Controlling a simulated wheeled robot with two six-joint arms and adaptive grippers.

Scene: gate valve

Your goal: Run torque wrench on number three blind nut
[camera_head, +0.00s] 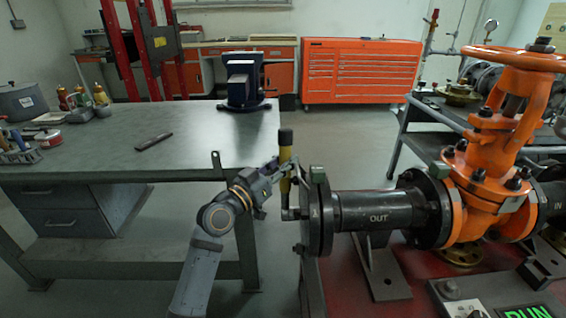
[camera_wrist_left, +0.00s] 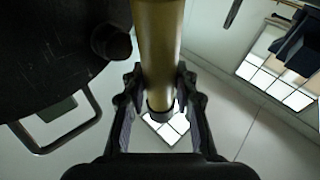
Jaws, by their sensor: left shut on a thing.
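The torque wrench (camera_head: 285,164) has a yellow shaft and a black grip. It stands about upright in front of the blind flange at the left end of the black pipe (camera_head: 378,211). Its lower head (camera_head: 291,214) is at the flange face; whether it sits on a nut I cannot tell. My left gripper (camera_head: 284,172) is shut on the yellow shaft, which also shows in the left wrist view (camera_wrist_left: 158,45) between the fingers (camera_wrist_left: 160,105). The dark flange face (camera_wrist_left: 50,50) is to the left there, with one dark round nut or stud end (camera_wrist_left: 111,42). No nut numbers are readable.
The orange gate valve (camera_head: 497,150) stands right of the pipe on a red base. A grey workbench (camera_head: 190,150) with a blue vise (camera_head: 243,82) and a dark bar (camera_head: 153,141) is to the left. An orange tool chest (camera_head: 361,72) is behind. Floor between bench and flange is narrow.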

